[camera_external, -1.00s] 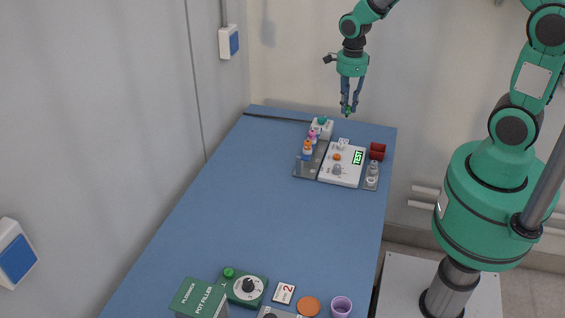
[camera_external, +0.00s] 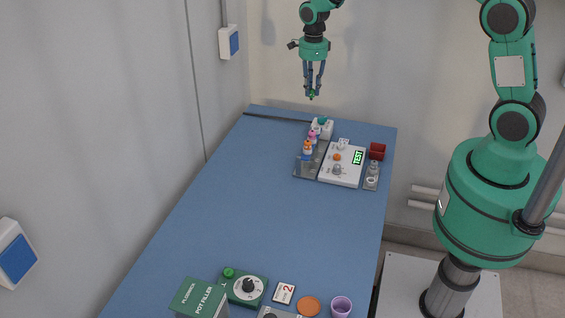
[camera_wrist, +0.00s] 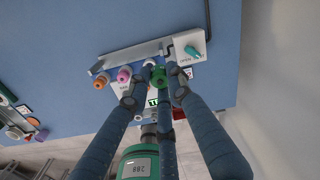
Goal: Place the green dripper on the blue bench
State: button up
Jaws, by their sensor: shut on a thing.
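The small green dripper (camera_wrist: 159,76) is between the fingertips of my gripper (camera_wrist: 158,88) in the wrist view. In the external view it is a small green spot (camera_external: 312,96) at the tips of my gripper (camera_external: 313,90). My gripper is shut on it, fingers pointing down, and is held in the air above the far end of the blue bench (camera_external: 260,210). The fingers hide part of the dripper. The bench also shows in the wrist view (camera_wrist: 60,50).
An orange dripper (camera_external: 307,147) and a pink one (camera_external: 312,135) stand in a grey rack beside a white tester (camera_external: 343,166). A white box with a teal knob (camera_external: 322,128) and a red bin (camera_external: 377,151) are close by. The bench's middle is clear; a pot filler box (camera_external: 200,300) is at the near end.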

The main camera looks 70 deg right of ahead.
jog(key=w+d+f, duration=0.1)
jog(key=w+d, duration=0.2)
jog(key=w, duration=0.2)
jog(key=shift+w+f, duration=0.15)
jog(key=shift+w, duration=0.15)
notch_tip(320, 180, down, 14)
jog(key=shift+c, duration=0.4)
jog(key=w+d, duration=0.2)
jog(key=w, duration=0.3)
jog(key=w+d+f, duration=0.1)
jog(key=w+d, duration=0.1)
jog(key=w, duration=0.3)
jog(key=w+d, duration=0.2)
jog(key=w, duration=0.2)
jog(key=shift+w+f+p, duration=0.2)
jog(key=shift+w+p, duration=0.15)
jog(key=shift+w, duration=0.05)
jog(key=shift+f, duration=1.75)
jog(key=shift+a+f, duration=0.1)
jog(key=shift+f, duration=0.1)
